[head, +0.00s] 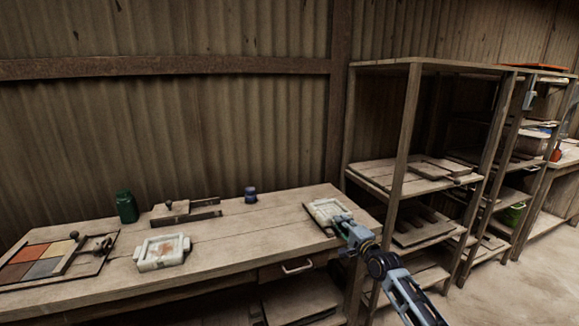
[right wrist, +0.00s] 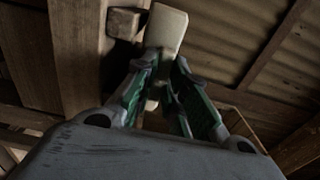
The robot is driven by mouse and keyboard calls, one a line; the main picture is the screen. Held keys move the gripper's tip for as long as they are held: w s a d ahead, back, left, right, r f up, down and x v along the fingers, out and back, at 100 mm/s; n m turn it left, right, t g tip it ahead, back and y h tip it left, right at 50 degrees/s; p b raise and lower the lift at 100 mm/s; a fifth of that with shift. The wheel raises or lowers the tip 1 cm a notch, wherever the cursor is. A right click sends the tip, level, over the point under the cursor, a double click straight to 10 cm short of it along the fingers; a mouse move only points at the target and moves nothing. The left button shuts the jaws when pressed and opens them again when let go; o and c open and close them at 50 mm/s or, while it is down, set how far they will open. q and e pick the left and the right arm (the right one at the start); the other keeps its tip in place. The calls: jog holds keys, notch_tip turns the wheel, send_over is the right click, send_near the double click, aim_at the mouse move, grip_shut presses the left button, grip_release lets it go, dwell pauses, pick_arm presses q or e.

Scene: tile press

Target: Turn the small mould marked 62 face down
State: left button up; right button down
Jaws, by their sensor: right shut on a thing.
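A small pale mould (head: 322,211) with a raised rim is at the right end of the workbench. My right gripper (head: 343,220) is at its right side and is shut on it. In the right wrist view, a cream-white part of the mould (right wrist: 166,28) shows between and beyond the fingertips (right wrist: 158,72). A second white mould (head: 163,253) with side lugs and a reddish patch inside lies face up at the bench's front, left of the middle. I cannot read a number on either mould. My left gripper is not in view.
The workbench (head: 240,235) is clear between the two moulds. A green jar (head: 127,207), a wooden press-like piece (head: 185,213) and a dark purple jar (head: 250,195) stand along the back. A tray of coloured tiles (head: 40,266) lies left. Wooden shelving (head: 409,120) stands close on the right.

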jog(key=shift+r+p, duration=0.9)
jog(key=shift+r, duration=0.3)
jog(key=shift+r+p, duration=0.35)
jog(key=shift+r+p, duration=0.65)
jog(key=shift+r, duration=0.05)
jog(key=shift+r+p, duration=0.45)
jog(key=shift+f, duration=0.1)
